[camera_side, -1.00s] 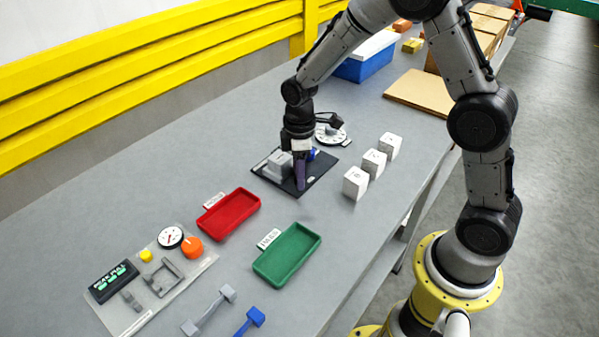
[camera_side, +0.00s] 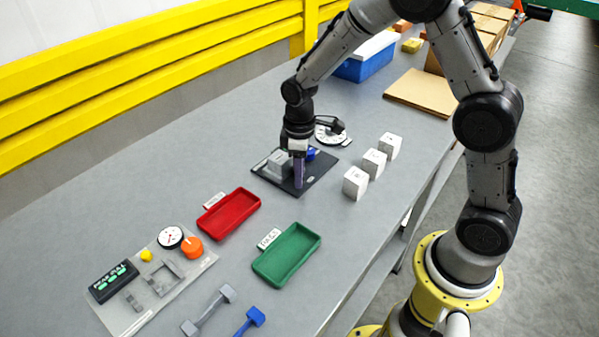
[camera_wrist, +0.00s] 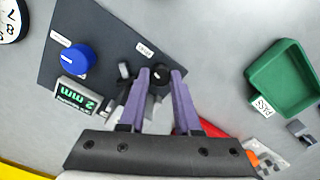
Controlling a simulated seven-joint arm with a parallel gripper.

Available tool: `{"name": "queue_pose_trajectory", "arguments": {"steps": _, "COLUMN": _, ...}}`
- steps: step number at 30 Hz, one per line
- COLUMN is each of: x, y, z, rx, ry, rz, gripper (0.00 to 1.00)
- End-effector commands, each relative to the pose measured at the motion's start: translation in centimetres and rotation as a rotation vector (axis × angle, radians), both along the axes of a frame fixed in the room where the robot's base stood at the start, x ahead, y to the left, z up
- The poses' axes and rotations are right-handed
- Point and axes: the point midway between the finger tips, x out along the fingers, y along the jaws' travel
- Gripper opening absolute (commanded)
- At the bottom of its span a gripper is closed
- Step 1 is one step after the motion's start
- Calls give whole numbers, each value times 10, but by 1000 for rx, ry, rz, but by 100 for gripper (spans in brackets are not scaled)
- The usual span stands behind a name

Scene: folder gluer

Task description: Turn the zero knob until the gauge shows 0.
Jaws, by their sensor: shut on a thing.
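A dark base plate (camera_side: 270,178) on the table carries a grey gauge block (camera_side: 278,161) and a blue knob (camera_side: 311,153). In the wrist view the gauge display (camera_wrist: 77,99) shows green characters, upside down, seemingly a 2 with "mm". The blue knob (camera_wrist: 78,59) sits beside it, with a label too small to read. My gripper (camera_side: 299,186) points down at the plate's near edge. In the wrist view its purple fingers (camera_wrist: 160,76) are shut on a small black knob (camera_wrist: 159,79), next to another small label. The knob is partly hidden by the fingers.
Several white blocks (camera_side: 355,183) stand right of the plate. A white dial (camera_side: 331,136) lies behind it. A red tray (camera_side: 229,214) and a green tray (camera_side: 287,256) lie nearer the camera. A panel (camera_side: 190,276) with an orange knob is at lower left.

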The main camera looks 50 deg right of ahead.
Motion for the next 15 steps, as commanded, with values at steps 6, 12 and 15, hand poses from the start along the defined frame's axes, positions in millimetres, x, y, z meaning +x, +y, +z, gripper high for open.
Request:
{"name": "queue_pose_trajectory", "arguments": {"steps": 6, "x": 0, "y": 0, "z": 1, "rx": 0, "ry": 0, "rz": -204, "gripper": 0}}
{"name": "queue_pose_trajectory", "arguments": {"steps": 12, "x": 0, "y": 0, "z": 1, "rx": 0, "ry": 0, "rz": -392, "gripper": 0}}
{"name": "queue_pose_trajectory", "arguments": {"steps": 15, "x": 0, "y": 0, "z": 1, "rx": 0, "ry": -1, "rz": -480, "gripper": 0}}
